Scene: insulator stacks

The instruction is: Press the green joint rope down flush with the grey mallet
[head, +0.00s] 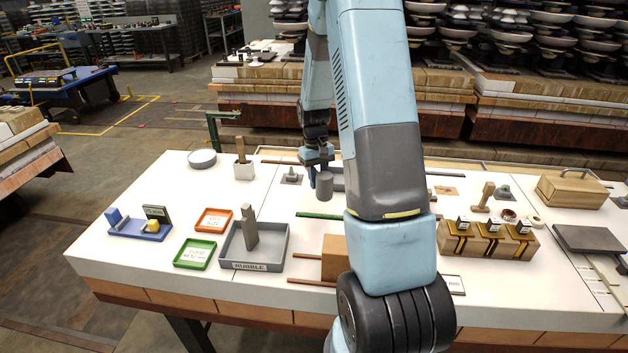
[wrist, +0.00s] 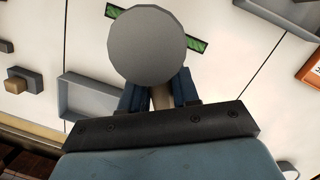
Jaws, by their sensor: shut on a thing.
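The green joint rope (head: 320,216) lies as a straight strip across the white table, partly behind my arm in the head view. In the wrist view its two ends (wrist: 196,46) show on either side of the mallet head, which hides its middle. My gripper (head: 318,165) is shut on the grey mallet (head: 325,186). In the wrist view the blue fingers of my gripper (wrist: 161,92) close around the pale handle, and the mallet's round grey head (wrist: 147,46) fills the upper middle. The mallet appears above the table; I cannot tell the exact gap to the rope.
A grey rubble tray (head: 282,262) holds an upright block. Green (head: 195,253) and orange (head: 214,220) trays are left of it. A wooden rack (head: 487,241) stands right of my arm. In the wrist view a grey tray (wrist: 66,108) lies left of the mallet.

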